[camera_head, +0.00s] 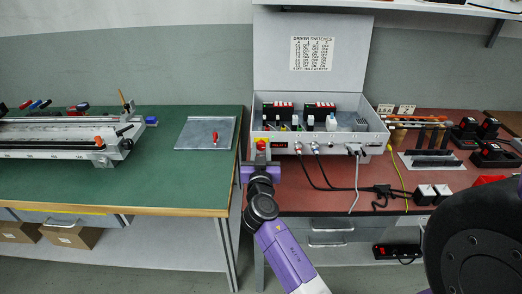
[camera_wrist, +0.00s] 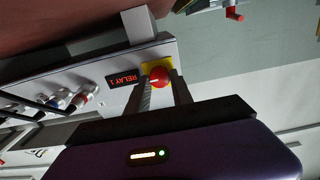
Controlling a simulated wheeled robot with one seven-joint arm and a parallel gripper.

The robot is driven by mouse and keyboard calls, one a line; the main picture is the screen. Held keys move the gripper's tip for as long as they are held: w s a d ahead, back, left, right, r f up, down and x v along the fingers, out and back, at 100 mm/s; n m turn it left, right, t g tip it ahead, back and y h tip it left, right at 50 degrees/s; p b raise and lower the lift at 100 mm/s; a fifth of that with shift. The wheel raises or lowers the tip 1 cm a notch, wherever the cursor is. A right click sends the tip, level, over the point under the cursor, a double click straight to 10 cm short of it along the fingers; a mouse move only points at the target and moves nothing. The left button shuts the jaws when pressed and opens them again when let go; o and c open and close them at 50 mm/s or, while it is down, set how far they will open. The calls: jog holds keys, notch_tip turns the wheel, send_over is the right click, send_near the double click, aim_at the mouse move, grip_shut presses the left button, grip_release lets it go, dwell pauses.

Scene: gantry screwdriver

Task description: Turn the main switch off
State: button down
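The main switch is a red knob (camera_head: 261,145) on a yellow plate at the left end of the front of the grey controller box (camera_head: 345,144). In the wrist view the red knob (camera_wrist: 160,76) shows at the fingertips, with the yellow plate behind it. My gripper (camera_head: 261,162) is right in front of the switch. In the wrist view its two dark fingers (camera_wrist: 162,86) are apart, one on each side of the knob. I cannot tell whether they press on it.
Black cables (camera_head: 325,178) and a grey connector (camera_head: 354,149) leave the box front to the right. The box lid (camera_head: 313,75) stands open with a switch table. A metal plate with a red handle (camera_head: 215,138) lies on the green bench (camera_head: 170,180) to the left.

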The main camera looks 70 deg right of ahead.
jog(key=shift+n, duration=0.4)
jog(key=n+b, duration=0.1)
jog(key=n, duration=0.2)
jog(key=shift+w+n, duration=0.1)
jog(key=shift+n, duration=0.2)
jog(key=n, duration=0.4)
jog(key=shift+a+n, duration=0.1)
jog(key=shift+n, duration=0.2)
jog(key=n+p, duration=0.1)
jog(key=n, duration=0.4)
jog(key=shift+w+f+n+p, duration=0.15)
jog(key=shift+n+p, duration=0.65)
jog(key=shift+n, duration=1.2)
jog(key=c, duration=1.1)
grip_release()
